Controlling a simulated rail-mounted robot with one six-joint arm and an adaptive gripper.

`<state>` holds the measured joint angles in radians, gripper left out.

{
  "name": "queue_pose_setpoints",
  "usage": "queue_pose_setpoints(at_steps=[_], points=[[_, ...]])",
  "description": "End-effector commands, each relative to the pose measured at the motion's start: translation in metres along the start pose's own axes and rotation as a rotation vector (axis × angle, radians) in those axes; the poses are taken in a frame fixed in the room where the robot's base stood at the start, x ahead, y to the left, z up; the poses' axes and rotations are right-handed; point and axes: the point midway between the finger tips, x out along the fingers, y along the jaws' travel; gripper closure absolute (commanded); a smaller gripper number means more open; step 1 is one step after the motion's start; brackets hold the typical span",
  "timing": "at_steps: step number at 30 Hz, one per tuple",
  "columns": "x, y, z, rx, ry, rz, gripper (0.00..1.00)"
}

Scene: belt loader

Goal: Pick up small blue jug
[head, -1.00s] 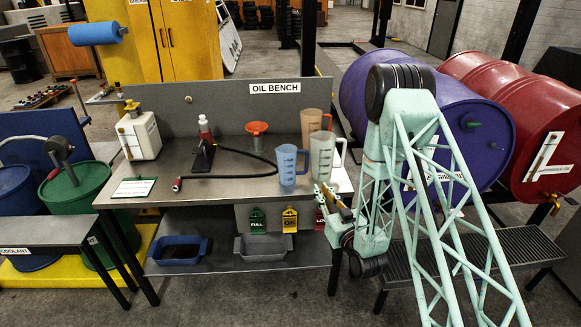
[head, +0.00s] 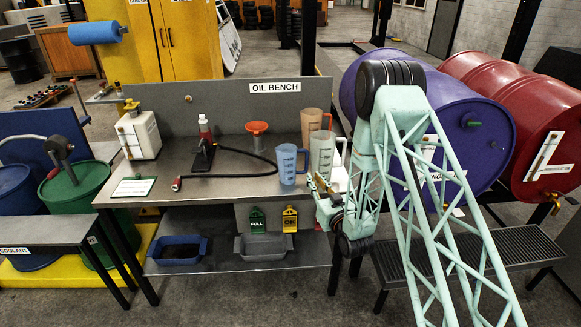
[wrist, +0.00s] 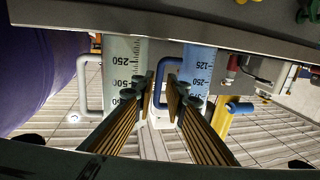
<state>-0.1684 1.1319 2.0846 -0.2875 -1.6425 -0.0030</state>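The small blue jug (head: 288,164) stands upright on the right part of the oil bench, its handle to the right. In the wrist view, which is upside down, the blue jug (wrist: 200,68) shows beyond the right finger, with its blue handle between the fingers. My gripper (head: 314,183) is at the bench's front edge, to the right of and in front of the blue jug. In the wrist view my gripper (wrist: 161,84) is open, with nothing visibly held between the fingers.
A larger clear jug (head: 322,158) stands close right of the blue jug; it also shows in the wrist view (wrist: 123,62). A brownish jug (head: 315,121) stands behind. A black hose (head: 240,176) lies left. A purple drum (head: 470,130) is at right.

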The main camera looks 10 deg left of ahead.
Motion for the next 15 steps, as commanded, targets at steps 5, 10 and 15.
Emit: queue_pose_setpoints(at_steps=[5, 10, 15], points=[[0.0115, 0.0002, -0.0001, 0.0, 0.0, 0.0, 0.88], [0.0135, 0.0004, -0.0004, 0.001, 0.0, 0.001, 0.88], [0.0133, 0.0004, -0.0004, 0.0, 0.0, 0.001, 0.88]])
